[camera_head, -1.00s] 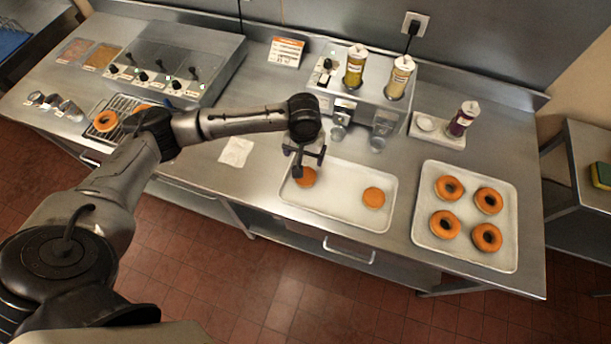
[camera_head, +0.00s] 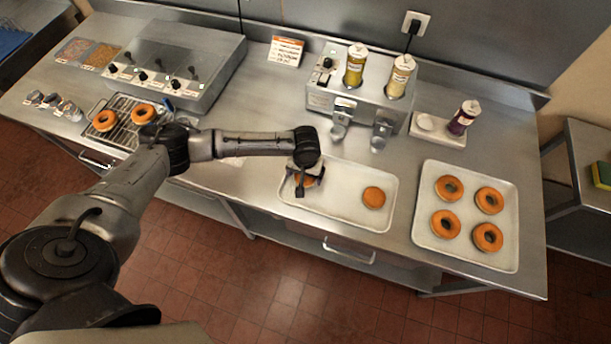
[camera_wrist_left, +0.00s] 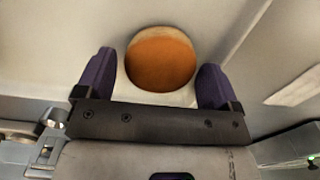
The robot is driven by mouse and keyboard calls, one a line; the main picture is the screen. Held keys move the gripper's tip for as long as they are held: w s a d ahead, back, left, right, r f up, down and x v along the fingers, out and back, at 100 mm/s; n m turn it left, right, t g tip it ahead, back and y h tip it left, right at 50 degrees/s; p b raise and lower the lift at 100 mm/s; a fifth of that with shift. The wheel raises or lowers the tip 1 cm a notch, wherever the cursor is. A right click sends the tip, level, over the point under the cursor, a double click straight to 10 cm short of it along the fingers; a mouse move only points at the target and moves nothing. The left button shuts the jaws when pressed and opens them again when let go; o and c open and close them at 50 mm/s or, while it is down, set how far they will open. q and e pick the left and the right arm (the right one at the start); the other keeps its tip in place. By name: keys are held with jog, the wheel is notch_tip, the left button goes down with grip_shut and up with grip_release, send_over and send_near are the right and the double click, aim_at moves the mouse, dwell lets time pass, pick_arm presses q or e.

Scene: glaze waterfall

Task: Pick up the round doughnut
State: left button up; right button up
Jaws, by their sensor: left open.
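A round doughnut (camera_head: 309,181) without a hole lies on the left part of the middle tray (camera_head: 340,214), partly hidden by my gripper in the head view. It shows whole in the left wrist view (camera_wrist_left: 160,60), orange-brown on top with a paler edge. A second round doughnut (camera_head: 374,197) lies on the right part of the same tray. My left gripper (camera_head: 300,184) is open over the first doughnut. In the left wrist view its two purple fingertips (camera_wrist_left: 155,82) stand apart on either side of the doughnut, not closed on it. My right gripper does not show.
A tray (camera_head: 420,236) with several ring doughnuts stands at the right. Two ring doughnuts sit on a wire rack (camera_head: 126,136) at the left. A pump-bottle warmer (camera_head: 320,98) stands behind the middle tray, a purple bottle (camera_head: 464,118) to its right.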

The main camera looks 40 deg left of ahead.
pick_arm(q)
jog(key=shift+f, duration=0.55)
jog(key=c, duration=0.7)
jog(key=shift+r, duration=0.15)
